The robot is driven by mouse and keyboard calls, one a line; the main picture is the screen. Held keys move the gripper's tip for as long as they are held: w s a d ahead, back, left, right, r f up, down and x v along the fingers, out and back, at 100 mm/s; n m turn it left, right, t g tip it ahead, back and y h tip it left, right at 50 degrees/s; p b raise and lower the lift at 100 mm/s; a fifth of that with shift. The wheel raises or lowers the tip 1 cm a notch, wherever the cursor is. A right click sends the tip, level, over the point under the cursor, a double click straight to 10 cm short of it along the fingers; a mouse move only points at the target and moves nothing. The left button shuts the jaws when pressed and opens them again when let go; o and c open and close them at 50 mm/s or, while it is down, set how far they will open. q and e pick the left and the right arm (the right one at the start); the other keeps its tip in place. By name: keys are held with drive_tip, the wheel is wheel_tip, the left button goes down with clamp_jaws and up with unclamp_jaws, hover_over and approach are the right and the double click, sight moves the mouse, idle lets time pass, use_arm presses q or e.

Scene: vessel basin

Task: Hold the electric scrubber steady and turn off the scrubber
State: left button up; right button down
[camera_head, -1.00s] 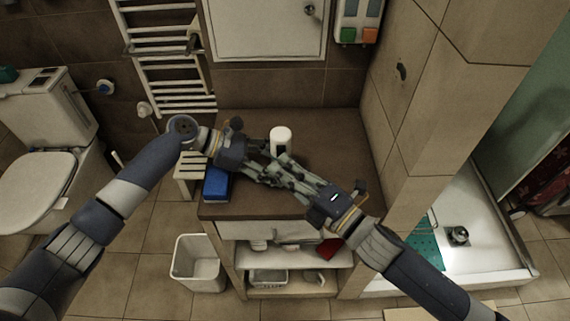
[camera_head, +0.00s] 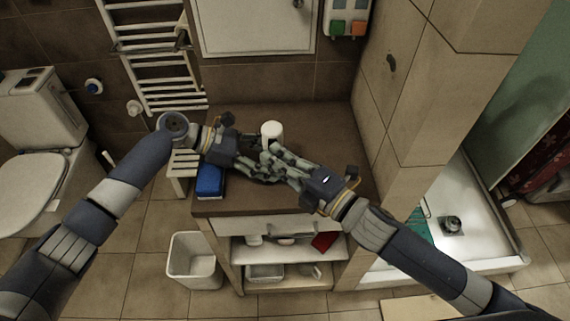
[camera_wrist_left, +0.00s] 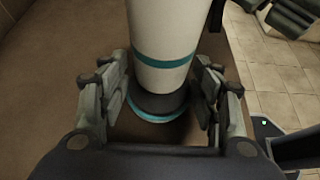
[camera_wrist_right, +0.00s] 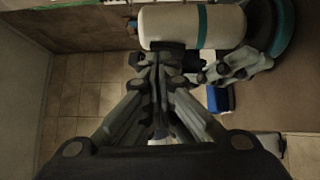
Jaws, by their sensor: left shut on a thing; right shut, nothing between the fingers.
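The electric scrubber (camera_head: 272,131) stands on the brown countertop; its white body and teal band (camera_wrist_left: 165,57) show in the left wrist view. My left gripper (camera_head: 262,172) is shut on the scrubber's lower part, one finger on each side above the dark, teal-edged base (camera_wrist_left: 155,106). In the right wrist view the scrubber (camera_wrist_right: 175,26) lies across the top of the picture. My right gripper (camera_wrist_right: 164,58) is shut and empty, its fingertips close to the white body. I cannot tell whether they touch it. The scrubber's switch is not discernible.
The brown countertop (camera_head: 320,120) is mostly clear behind the scrubber. A blue box (camera_head: 210,181) sits at its front left corner. A tiled wall (camera_head: 388,130) bounds the right side. Shelves (camera_head: 290,250) lie below, and a white bin (camera_head: 193,258) stands on the floor.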

drive_tip(key=s+d+r, duration=0.1)
drive_tip(key=s+d, duration=0.6)
drive_tip(key=s, duration=0.4)
drive_tip(key=shift+r, duration=0.2)
use_arm(q)
drive_tip(key=o, duration=0.9)
use_arm(e)
drive_tip(key=shift+w, duration=0.1)
